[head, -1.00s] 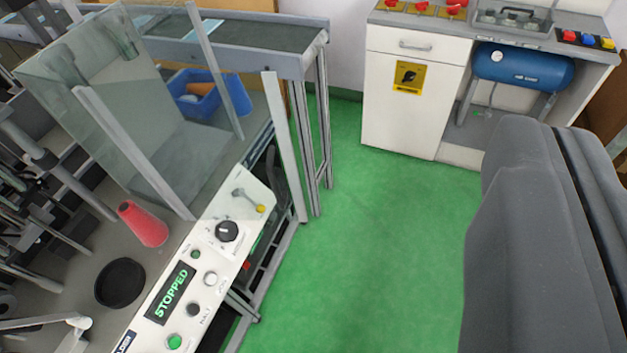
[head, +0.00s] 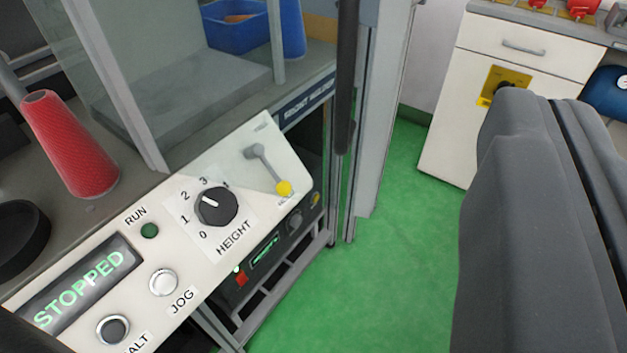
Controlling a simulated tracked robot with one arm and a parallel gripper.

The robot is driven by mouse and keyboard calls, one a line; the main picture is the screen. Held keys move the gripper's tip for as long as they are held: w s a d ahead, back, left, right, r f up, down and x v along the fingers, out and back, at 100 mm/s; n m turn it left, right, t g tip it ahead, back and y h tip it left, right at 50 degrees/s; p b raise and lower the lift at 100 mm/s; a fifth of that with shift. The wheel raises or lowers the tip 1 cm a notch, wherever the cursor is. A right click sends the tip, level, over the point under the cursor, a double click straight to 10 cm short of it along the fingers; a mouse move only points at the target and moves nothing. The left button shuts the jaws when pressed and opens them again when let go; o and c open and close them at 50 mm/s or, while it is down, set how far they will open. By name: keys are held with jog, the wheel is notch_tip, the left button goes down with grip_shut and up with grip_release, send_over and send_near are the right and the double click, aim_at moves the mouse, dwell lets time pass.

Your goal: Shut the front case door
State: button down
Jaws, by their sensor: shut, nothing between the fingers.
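My gripper (head: 540,98) fills the right side of the head view, its two dark grey fingers side by side and shut, with nothing between them. The clear-walled case (head: 120,95) stands at upper left on the machine, with pale grey corner posts. A tall pale grey upright (head: 380,120) stands right of the control panel, with a dark bar (head: 346,80) along its left side. It looks like the edge of the opened front case door, but I cannot be sure. My gripper is right of it, apart from it in the picture. The door's pane and hinge are not clear.
The control panel (head: 232,245) reads STOPPED and carries knobs and a yellow-tipped lever (head: 283,187). A red cone-shaped spool (head: 68,145) and blue bin (head: 238,32) are left. A white cabinet (head: 470,100) stands behind. Green floor (head: 385,290) is clear between machine and gripper.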

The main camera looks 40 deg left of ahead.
jog(key=s+a+f+n+y+b, duration=0.15)
jog(key=a+f, duration=0.25)
jog(key=f, duration=0.6)
jog(key=p, duration=0.8)
send_near(383, 109)
jog(key=shift+m, duration=0.25)
jog(key=b+x, duration=0.1)
jog(key=x, duration=0.4)
jog(key=shift+w+f, duration=0.15)
jog(key=shift+b+x, duration=0.3)
jog(key=shift+x, duration=0.5)
